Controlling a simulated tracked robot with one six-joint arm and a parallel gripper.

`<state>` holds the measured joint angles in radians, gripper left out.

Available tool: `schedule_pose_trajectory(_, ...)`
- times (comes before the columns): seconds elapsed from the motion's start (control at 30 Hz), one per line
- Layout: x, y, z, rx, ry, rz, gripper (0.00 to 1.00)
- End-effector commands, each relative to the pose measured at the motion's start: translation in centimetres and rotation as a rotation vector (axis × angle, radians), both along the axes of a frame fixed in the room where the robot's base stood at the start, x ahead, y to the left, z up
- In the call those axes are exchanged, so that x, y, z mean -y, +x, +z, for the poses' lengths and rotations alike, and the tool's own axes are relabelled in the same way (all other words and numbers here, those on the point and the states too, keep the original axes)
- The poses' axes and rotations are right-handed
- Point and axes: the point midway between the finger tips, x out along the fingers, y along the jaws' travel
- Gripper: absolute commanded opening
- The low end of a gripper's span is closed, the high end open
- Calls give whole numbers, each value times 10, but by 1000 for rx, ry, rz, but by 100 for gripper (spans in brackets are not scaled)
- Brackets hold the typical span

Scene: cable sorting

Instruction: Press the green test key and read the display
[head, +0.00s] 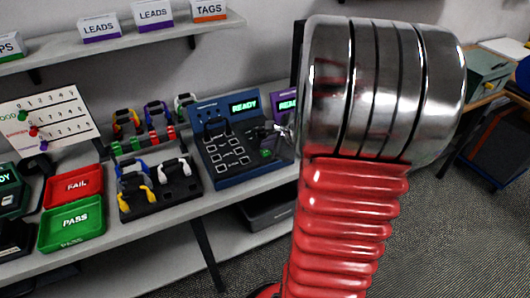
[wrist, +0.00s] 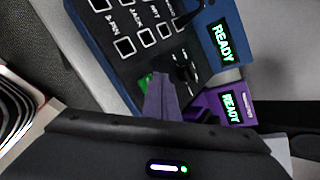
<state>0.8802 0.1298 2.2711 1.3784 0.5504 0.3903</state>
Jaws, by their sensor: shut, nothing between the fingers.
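The blue tester (head: 228,179) stands on the bench, and it also fills the upper part of the wrist view (wrist: 88,45). Its display (head: 244,106) glows green and reads READY, also in the wrist view (wrist: 222,42). The green key (head: 266,153) is at the tester's lower right. In the wrist view the green key (wrist: 145,82) shows beside my fingertips, partly covered by them. My gripper (wrist: 160,78) is shut and empty, close over the key. I cannot tell whether it touches.
A purple tester (head: 283,103), also reading READY, stands right beside the blue one. Left are a rack of coiled cables (head: 160,190), a red FAIL tray (head: 73,170) and a green PASS tray (head: 71,241). A black cable lies on the blue tester's top.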

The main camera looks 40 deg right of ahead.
Motion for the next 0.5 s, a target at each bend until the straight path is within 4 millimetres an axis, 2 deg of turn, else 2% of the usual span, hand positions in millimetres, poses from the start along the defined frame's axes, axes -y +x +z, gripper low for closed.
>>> schedule_pose_trajectory(0.5, 0, -1, -7, 0, 0, 0, 0)
